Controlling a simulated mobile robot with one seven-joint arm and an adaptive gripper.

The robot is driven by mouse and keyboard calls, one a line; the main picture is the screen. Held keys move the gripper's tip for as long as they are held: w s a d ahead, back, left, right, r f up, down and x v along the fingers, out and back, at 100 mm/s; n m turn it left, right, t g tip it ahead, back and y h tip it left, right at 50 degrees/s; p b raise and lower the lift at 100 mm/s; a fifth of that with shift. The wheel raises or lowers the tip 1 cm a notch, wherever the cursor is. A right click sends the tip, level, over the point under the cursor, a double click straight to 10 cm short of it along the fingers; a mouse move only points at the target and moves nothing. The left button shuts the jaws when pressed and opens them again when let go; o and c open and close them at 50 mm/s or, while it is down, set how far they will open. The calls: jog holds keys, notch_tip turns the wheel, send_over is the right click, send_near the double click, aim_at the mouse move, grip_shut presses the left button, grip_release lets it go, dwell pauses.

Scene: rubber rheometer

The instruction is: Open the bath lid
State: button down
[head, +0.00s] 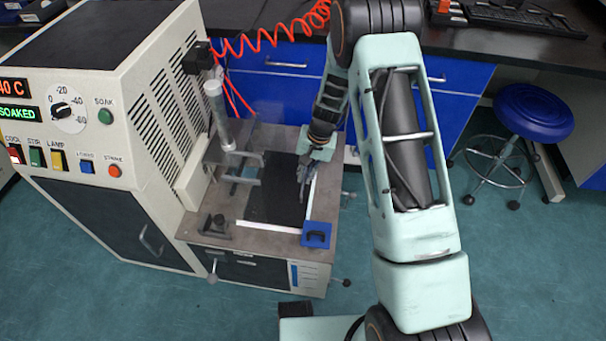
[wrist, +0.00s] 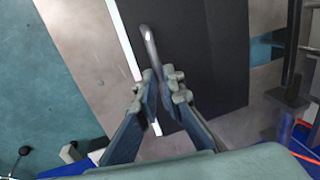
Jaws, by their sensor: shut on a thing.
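The bath lid (head: 272,200) is a dark flat panel on top of the grey bath unit. It appears to lie flat, with white strips along its front and right sides. In the wrist view the lid (wrist: 222,55) fills the upper middle, and its grey bar handle (wrist: 150,45) runs up from between my fingers. My gripper (head: 303,178) reaches down at the right side of the lid. In the wrist view my gripper (wrist: 161,85) is shut on the near end of the handle. The fingers partly hide the grip point.
A clamp column (head: 220,115) and fixture stand left of the lid, beside the cream control cabinet (head: 100,75). A blue block (head: 316,234) sits at the front right corner of the bath. A red coiled hose (head: 270,40) hangs behind. A blue stool (head: 535,117) stands right.

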jog(key=s+d+b, duration=0.1)
jog(key=s+d, duration=0.2)
jog(key=d, duration=1.2)
jog(key=shift+d, duration=0.4)
jog(key=c, duration=2)
grip_release()
jog(key=shift+c, duration=0.2)
notch_tip(320, 180, up, 12)
jog(key=d, duration=0.2)
jog(key=shift+s+d, duration=0.15)
jog(key=shift+s, duration=0.1)
